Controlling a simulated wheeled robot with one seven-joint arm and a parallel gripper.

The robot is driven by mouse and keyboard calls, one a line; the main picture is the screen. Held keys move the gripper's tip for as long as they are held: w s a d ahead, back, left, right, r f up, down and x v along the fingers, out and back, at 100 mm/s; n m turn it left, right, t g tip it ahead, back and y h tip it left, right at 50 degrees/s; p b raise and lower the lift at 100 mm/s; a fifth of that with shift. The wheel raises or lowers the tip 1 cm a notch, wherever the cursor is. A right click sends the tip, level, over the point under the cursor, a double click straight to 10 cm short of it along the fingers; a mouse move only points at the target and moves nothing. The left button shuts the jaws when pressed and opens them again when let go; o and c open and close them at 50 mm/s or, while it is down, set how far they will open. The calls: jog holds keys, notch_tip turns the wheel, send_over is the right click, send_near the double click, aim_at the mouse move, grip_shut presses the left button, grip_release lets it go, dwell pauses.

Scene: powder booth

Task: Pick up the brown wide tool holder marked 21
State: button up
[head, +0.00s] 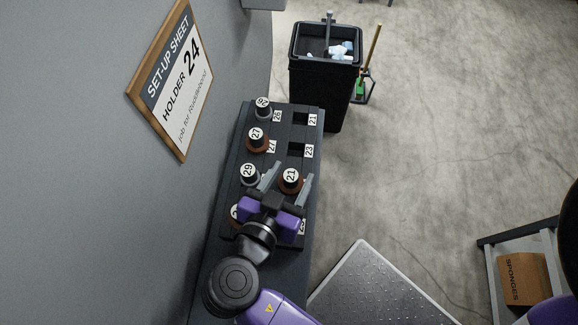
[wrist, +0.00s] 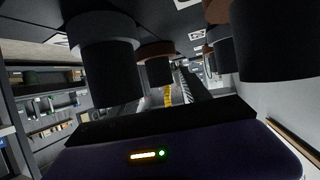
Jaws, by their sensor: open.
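The brown wide tool holder marked 21 (head: 290,182) stands upright in the right row of the dark rack, its label facing up. In the head view my gripper (head: 288,183) is open, with one grey finger on each side of this holder; I cannot tell if either touches it. The wrist view looks inverted. A dark holder with a brown flange (wrist: 155,65) near its middle seems to be the same one.
Holders marked 29 (head: 249,172), 27 (head: 256,137) and 26 (head: 263,107) stand close by in the left row. Empty slots 21 (head: 300,119) and 23 (head: 296,150) are farther up. A wall sign (head: 175,80) reads HOLDER 24. A black bin (head: 325,75) stands beyond the rack.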

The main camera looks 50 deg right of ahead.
aim_at(294, 170)
jog(key=shift+p+x, duration=0.4)
jog(key=shift+x, duration=1.4)
jog(key=shift+w+r, duration=0.1)
grip_shut()
